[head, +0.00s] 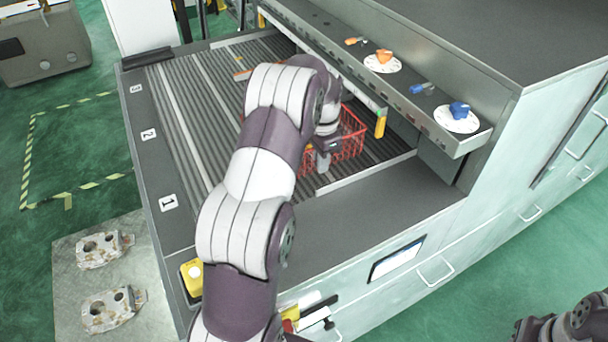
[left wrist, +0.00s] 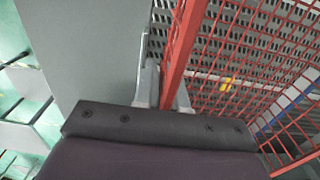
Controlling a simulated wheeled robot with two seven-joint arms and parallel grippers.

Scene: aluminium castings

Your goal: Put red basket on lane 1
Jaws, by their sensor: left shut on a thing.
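In the left wrist view the fingers (left wrist: 163,90) close around a red bar of the basket (left wrist: 182,50). Lane 1 is the roller lane nearest the front, marked by a "1" label (head: 168,202) at its left end. The basket appears over this lane; I cannot tell whether it touches the rollers. My right gripper is not clearly in view.
Labels "2" (head: 148,134) and "3" (head: 136,88) mark the other lanes. A shelf (head: 433,103) with dials and small blue and orange parts overhangs the lanes. A yellow button box (head: 192,278) sits at the front left corner. Metal castings (head: 110,306) lie on a plate at left.

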